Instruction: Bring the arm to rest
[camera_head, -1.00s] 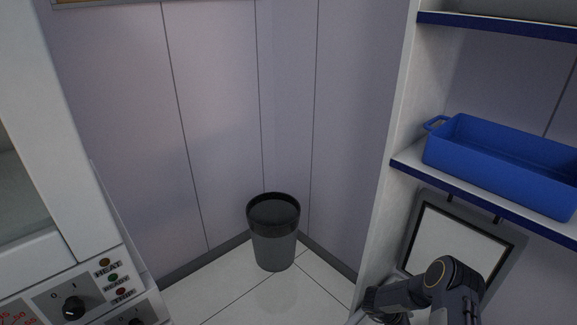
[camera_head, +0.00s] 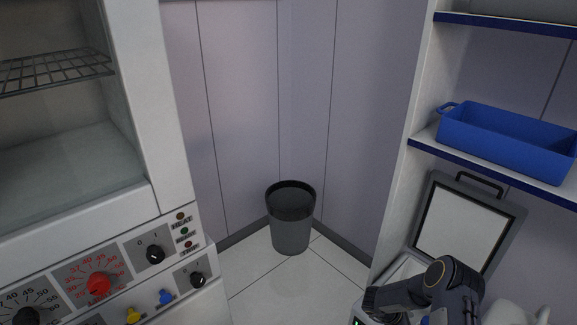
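One of my arms, dark grey, shows at the bottom right in the head view, bent in front of the lower part of the shelf unit. Its gripper cannot be made out; only arm links show there. No arm comes in from the left, and my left gripper is out of view.
A white incubator (camera_head: 170,205) with knobs stands at the left. A black bin (camera_head: 291,222) stands on the floor in the corner. A shelf unit (camera_head: 405,150) at the right holds a blue tray (camera_head: 510,142). An open case (camera_head: 467,225) is below it. Floor around the bin is clear.

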